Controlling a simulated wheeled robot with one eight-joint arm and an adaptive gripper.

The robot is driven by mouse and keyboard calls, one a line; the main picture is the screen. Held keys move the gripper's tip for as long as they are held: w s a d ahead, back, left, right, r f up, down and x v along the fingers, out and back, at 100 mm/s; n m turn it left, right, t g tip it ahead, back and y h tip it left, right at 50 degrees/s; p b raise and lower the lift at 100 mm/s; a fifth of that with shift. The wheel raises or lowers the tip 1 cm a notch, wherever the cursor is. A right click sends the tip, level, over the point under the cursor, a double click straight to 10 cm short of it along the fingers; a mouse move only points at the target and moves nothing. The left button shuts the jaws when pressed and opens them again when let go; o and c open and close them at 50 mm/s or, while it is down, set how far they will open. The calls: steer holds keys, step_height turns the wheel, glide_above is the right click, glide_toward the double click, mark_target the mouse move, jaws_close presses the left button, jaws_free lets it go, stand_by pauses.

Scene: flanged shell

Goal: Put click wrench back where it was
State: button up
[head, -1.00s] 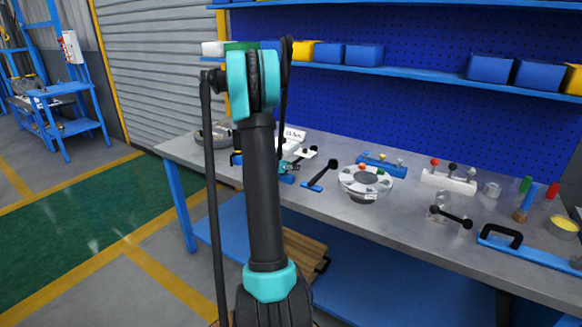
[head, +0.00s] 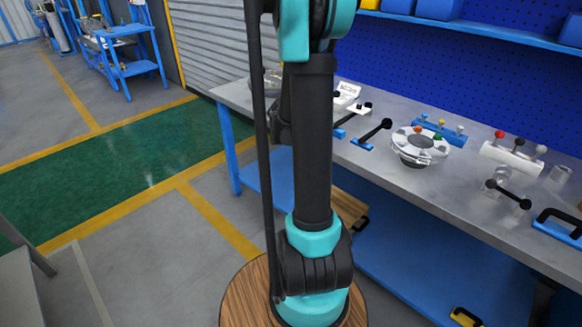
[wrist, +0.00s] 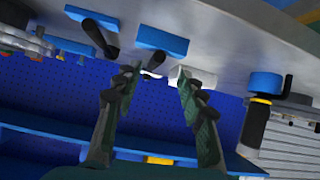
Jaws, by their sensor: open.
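My gripper (wrist: 158,76) is open in the wrist view, with nothing between its fingers. The wrist picture is upside down, with the bench at the top. Two blue blocks (wrist: 162,41) with black handles lie just beyond the fingertips. A black cylinder with a yellow band (wrist: 254,126) stands at the right, below a blue round piece. I cannot tell for sure which of these is the click wrench. In the head view, a black-handled tool (head: 375,131) with a blue base lies on the bench right of my arm. My gripper is outside the head view.
The grey bench (head: 450,190) carries a round flanged part (head: 418,146), a blue rack (head: 438,130) with coloured knobs and a white block (head: 512,158) with knobs. A blue pegboard stands behind. The floor at the left is clear. My arm hides part of the bench.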

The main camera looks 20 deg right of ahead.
steer(key=s+a+f+n+y, duration=0.4)
steer(key=s+a, duration=0.7)
steer(key=a, duration=0.4)
steer(key=s+a+f+n+y, duration=0.4)
steer(key=s+a+n+y, duration=0.2)
steer(key=s+a, duration=0.5)
steer(key=a+n, duration=0.2)
steer(key=a, duration=0.1)
steer(key=shift+s+a+f+g+y, duration=0.2)
steer(key=shift+a+g+y, duration=0.1)
steer(key=shift+a+g, duration=0.1)
